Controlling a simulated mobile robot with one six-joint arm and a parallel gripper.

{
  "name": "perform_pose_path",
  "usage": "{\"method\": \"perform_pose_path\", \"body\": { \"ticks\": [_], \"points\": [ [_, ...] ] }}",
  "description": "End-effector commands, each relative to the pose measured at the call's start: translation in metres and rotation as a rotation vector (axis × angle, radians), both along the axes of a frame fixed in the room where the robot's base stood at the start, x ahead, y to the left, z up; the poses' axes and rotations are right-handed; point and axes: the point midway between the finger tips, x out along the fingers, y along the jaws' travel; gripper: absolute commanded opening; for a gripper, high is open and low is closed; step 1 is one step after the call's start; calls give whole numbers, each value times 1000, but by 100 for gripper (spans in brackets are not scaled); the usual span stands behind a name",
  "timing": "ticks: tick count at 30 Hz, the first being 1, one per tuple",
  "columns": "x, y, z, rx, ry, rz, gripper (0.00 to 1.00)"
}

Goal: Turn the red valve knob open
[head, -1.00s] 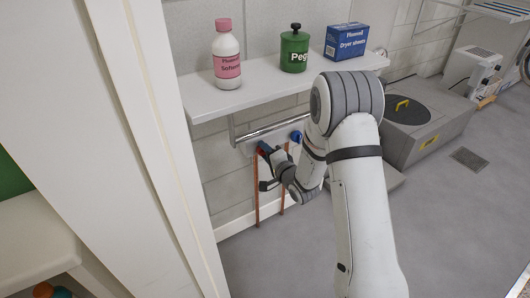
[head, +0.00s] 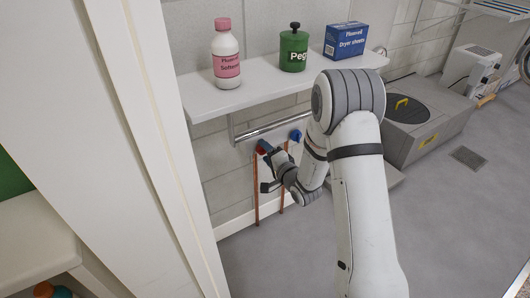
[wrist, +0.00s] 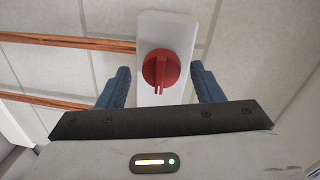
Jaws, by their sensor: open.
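The red valve knob (wrist: 161,70) is round with a raised grip bar, mounted on a white plate (wrist: 167,32) on the wall. In the wrist view my gripper (wrist: 160,88) is open, with one blue finger pad on each side of the knob and a gap on both sides. The fingers do not appear to touch the knob. A blue knob (head: 296,135) sits to the right of the red one.
Copper pipes (head: 256,200) run down the wall below the knobs. A metal rail (head: 265,130) and a white shelf (head: 205,100) are just above. The shelf holds a softener bottle (head: 227,55), a green peg tin (head: 293,48) and a blue box (head: 346,41).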

Motion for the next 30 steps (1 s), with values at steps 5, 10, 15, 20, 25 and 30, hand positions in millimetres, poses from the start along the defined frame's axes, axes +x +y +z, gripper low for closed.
{"method": "perform_pose_path", "body": {
  "ticks": [5, 10, 15, 20, 25, 30],
  "points": [
    [-26, -18, 5, -1, 5, -3, 60],
    [-47, -32, 6, -1, 4, -2, 60],
    [-57, -38, 7, 1, 3, -1, 60],
    [-58, -38, 6, 0, 2, 0, 60],
    [-58, -38, 6, 0, 2, 0, 60],
    [-58, -38, 6, 0, 2, 0, 60]
  ]
}}
